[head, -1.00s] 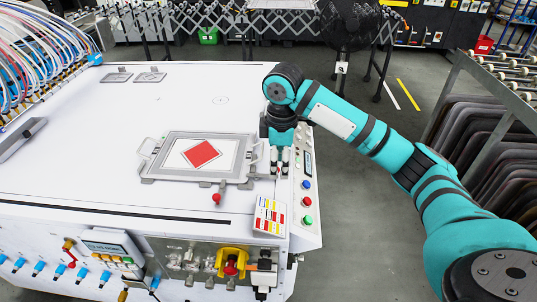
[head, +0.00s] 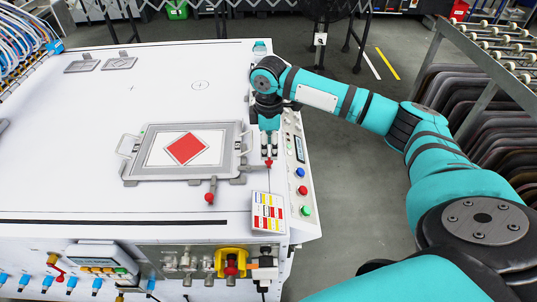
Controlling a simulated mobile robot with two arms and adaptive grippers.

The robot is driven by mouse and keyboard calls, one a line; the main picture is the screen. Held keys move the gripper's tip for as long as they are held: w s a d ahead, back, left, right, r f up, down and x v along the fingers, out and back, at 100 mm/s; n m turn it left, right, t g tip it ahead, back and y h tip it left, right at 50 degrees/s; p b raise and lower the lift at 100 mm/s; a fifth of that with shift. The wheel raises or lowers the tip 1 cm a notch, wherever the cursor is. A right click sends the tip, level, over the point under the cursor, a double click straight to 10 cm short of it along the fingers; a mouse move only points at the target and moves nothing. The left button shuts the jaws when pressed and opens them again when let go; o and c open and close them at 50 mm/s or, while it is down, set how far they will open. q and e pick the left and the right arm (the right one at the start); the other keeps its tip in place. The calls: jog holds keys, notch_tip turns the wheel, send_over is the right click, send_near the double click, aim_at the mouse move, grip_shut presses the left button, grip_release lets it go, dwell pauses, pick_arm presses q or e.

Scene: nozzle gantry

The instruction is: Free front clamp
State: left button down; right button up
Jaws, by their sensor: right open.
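A grey metal frame (head: 203,178) lies flat on the white table, holding a white sheet with a red diamond (head: 187,149). A clamp with a red knob (head: 209,197) sits at its front edge, with no gripper at it. A second clamp (head: 252,167) is at the frame's right edge, with its red knob (head: 268,163) near the table's right side. My right gripper (head: 269,155) points down with its fingertips right at this second knob. It is open; whether the fingers touch the knob cannot be told. My left gripper is out of view.
A control panel with blue, red and green buttons (head: 302,189) runs along the table's right edge. Two small grey plates (head: 119,63) lie at the back left. The table behind the frame is clear.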

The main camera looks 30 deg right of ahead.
aim_at(269, 159)
notch_tip(269, 159, down, 3)
jog(key=shift+s+r, duration=0.1)
notch_tip(269, 159, down, 2)
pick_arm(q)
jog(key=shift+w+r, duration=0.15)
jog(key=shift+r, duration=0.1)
pick_arm(e)
grip_shut()
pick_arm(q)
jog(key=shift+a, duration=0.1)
